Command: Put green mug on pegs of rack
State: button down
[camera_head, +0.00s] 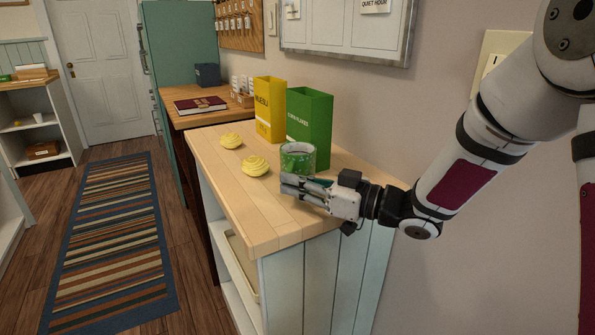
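The green mug (298,155), with a patterned side and a pale inside, stands upright at the right part of the wooden counter top, in front of the green box. My gripper (288,187) reaches in from the right, with its fingers over the mug's lower part in the picture. The fingers hide the mug's base, and I cannot tell whether they grip it or are only in front of it. No handle shows clearly. I cannot pick out a pegged rack for certain; a brown wall board (240,28) with small hanging items is at the back.
Two yellow swirled objects (256,166) (231,141) lie left of the mug. A yellow muesli box (269,108) and green corn flakes box (309,125) stand behind. A red book (200,105) lies on the farther counter. The counter's front left is clear.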

jog(key=shift+r, duration=0.1)
dwell(0.3)
jog(key=shift+r, duration=0.5)
jog(key=r, duration=0.1)
jog(key=r+p, duration=0.1)
jog(key=shift+s+d+r+p, duration=0.1)
jog(key=shift+s+r+p, duration=0.2)
jog(key=shift+r, duration=0.05)
jog(key=s+d+r+p, duration=0.1)
jog(key=s+d+p, duration=0.3)
jog(key=s+p, duration=1)
jog(key=shift+s+r+p, duration=0.15)
jog(key=shift+s+p, duration=0.15)
jog(key=shift+p, duration=0.2)
